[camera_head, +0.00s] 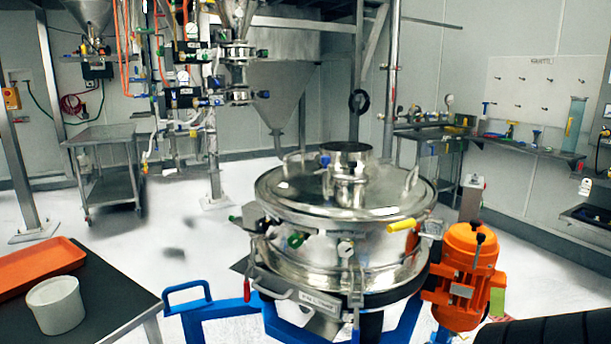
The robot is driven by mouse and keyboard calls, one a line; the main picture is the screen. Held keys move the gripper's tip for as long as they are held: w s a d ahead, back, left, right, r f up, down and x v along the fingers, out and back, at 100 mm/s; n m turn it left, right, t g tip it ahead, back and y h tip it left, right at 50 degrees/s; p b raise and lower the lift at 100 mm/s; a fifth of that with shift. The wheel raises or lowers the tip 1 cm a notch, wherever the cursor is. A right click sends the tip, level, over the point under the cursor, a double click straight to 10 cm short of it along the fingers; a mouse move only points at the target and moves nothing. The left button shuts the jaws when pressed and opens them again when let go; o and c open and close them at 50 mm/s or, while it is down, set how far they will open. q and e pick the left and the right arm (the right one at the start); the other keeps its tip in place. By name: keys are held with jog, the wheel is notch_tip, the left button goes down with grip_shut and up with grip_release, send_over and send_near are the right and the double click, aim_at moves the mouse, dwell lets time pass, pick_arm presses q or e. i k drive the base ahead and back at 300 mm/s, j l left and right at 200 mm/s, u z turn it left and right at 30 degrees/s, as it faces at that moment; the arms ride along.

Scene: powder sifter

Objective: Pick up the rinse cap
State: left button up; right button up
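I cannot single out a rinse cap for certain in the head view. The round steel sifter (345,245) stands in the middle, with a steel lid (290,190) and a short upright inlet neck (348,165) on top. Small coloured fittings sit around it: a blue one by the neck (325,161), a green one (295,240) at the front left and a yellow one (401,225) at the front right. Neither of my grippers is in view.
A dark table (105,297) at lower left carries an orange tray (38,266) and a white tub (56,305). The sifter has a blue frame (205,310) and an orange motor (466,275). A steel cart (108,182) stands behind left. Pale floor is clear between.

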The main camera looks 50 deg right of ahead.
aim_at(350, 174)
jog(key=k+l+u, duration=0.1)
jog(key=u, duration=0.3)
jog(key=k+l+u, duration=0.15)
jog(key=u, duration=0.25)
jog(key=k+l+u, duration=0.1)
jog(key=u, duration=0.35)
jog(key=k+l+u, duration=0.2)
jog(key=k+u, duration=0.25)
jog(key=k+l+u, duration=0.15)
jog(key=k+u, duration=0.25)
jog(key=k+l+z, duration=0.1)
jog(key=k, duration=0.25)
jog(key=k+l+z, duration=0.15)
jog(key=k, duration=0.25)
jog(key=k+l+z, duration=0.4)
jog(key=k+l, duration=0.15)
jog(key=l, duration=0.15)
